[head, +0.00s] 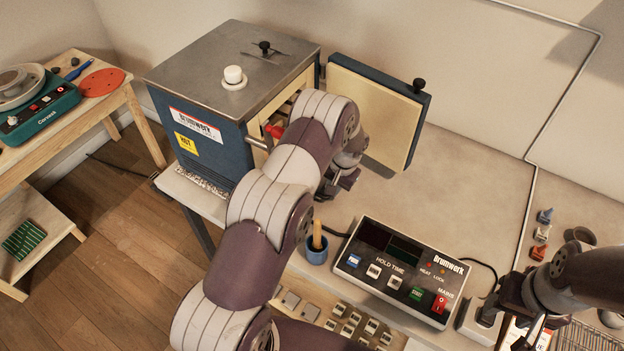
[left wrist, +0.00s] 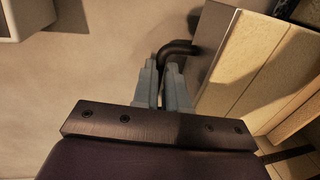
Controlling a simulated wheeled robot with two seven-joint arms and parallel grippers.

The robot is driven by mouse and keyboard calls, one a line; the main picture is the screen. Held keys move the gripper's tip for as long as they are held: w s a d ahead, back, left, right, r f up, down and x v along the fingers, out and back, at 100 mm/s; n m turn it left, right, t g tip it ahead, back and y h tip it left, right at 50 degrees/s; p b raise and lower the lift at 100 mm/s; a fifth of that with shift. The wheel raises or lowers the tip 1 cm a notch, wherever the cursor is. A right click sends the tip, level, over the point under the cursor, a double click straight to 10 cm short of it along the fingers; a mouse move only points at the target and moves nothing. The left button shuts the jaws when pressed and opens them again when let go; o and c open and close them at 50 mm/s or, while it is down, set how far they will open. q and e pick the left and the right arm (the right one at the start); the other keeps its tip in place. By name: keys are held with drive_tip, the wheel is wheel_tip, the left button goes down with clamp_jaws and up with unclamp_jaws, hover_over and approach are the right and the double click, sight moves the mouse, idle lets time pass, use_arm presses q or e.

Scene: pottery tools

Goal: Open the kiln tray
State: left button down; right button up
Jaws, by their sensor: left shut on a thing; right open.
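The blue kiln (head: 215,125) with a steel top stands at the back left, its thick cream-lined door (head: 375,115) swung open to the right. My left arm covers most of the kiln's opening, so the tray is largely hidden in the head view. In the left wrist view my left gripper (left wrist: 163,85) is shut on a dark curved handle (left wrist: 180,48). The handle joins a grey metal plate (left wrist: 217,50), seemingly the tray, beside cream brick. My right gripper (head: 522,338) is open at the lower right, partly cut off by the frame.
A white plug block (head: 482,320) sits beside the box. The bench (head: 460,190) right of the door is clear. A side table (head: 100,100) stands left.

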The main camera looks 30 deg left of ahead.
use_arm(q)
drive_tip(key=d, duration=0.2)
drive_tip(key=d+b, duration=0.1)
drive_tip(key=d, duration=0.3)
drive_tip(key=shift+s+d, duration=0.25)
drive_tip(key=shift+d, duration=0.1)
drive_tip(key=c, duration=1.2)
unclamp_jaws()
drive_tip(key=shift+r, duration=0.1)
drive_tip(key=shift+o, duration=0.2)
drive_tip(key=shift+r+b, duration=0.5)
wheel_tip(320, 180, up, 12)
drive_tip(key=d+b, duration=0.2)
drive_tip(key=shift+s+f+b, duration=0.15)
drive_tip(key=shift+f+b, duration=0.1)
drive_tip(key=shift+b, duration=0.15)
